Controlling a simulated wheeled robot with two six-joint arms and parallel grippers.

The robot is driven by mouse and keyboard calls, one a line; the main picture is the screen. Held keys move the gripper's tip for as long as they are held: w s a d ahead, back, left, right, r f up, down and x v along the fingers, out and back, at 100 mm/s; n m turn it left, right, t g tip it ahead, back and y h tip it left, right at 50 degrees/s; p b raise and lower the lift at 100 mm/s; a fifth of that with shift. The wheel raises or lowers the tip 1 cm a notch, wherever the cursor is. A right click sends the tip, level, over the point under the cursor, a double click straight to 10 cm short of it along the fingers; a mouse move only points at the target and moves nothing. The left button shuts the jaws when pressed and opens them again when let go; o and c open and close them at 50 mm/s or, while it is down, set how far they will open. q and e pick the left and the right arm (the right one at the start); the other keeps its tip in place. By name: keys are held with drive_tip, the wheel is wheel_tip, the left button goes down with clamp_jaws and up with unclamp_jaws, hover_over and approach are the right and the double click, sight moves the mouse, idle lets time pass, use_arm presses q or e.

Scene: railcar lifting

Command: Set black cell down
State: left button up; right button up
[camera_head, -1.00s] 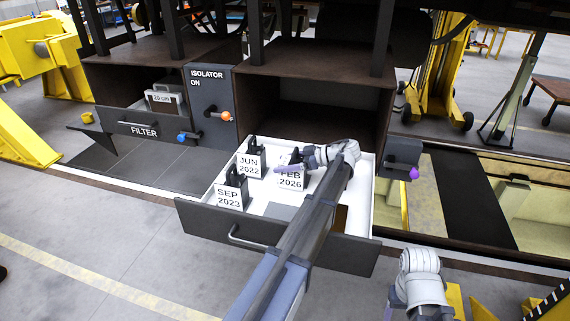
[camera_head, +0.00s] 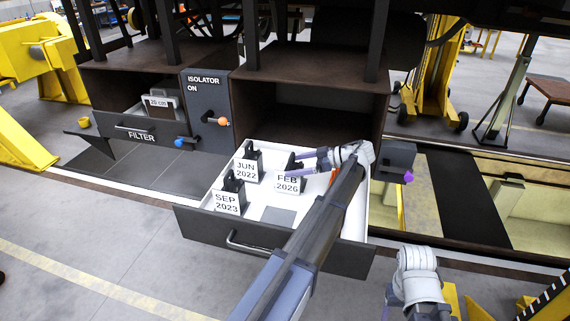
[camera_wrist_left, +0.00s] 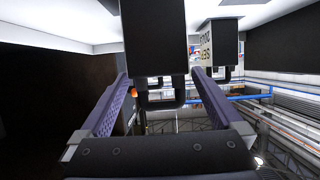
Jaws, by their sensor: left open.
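The black cell with the white FEB 2026 label (camera_head: 288,183) stands upright in the white drawer (camera_head: 362,212). My left gripper (camera_head: 298,160) is at its top from the right, jaws open. In the left wrist view the dark cell (camera_wrist_left: 155,40) appears upside down, its handle (camera_wrist_left: 165,100) between the spread fingers and apparently clear of both. Cells labelled JUN 2022 (camera_head: 246,168) and SEP 2023 (camera_head: 227,203) stand to its left. My right gripper (camera_head: 400,297) is low at the right, outside the drawer; its jaw state is unclear.
The drawer is pulled out below a dark open bay (camera_head: 310,120). A grey patch (camera_head: 278,216) lies on its floor, and an orange-red piece (camera_head: 333,178) shows beside my left arm. The isolator panel (camera_head: 206,105) and filter drawer (camera_head: 140,128) are at the left.

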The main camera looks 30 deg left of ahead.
use_arm(q)
drive_tip(key=p+v, duration=0.1)
drive_tip(key=v, duration=0.5)
drive_tip(key=shift+d+p, duration=0.15)
drive_tip(key=shift+p, duration=0.25)
use_arm(e)
drive_tip(key=shift+r, duration=1.2)
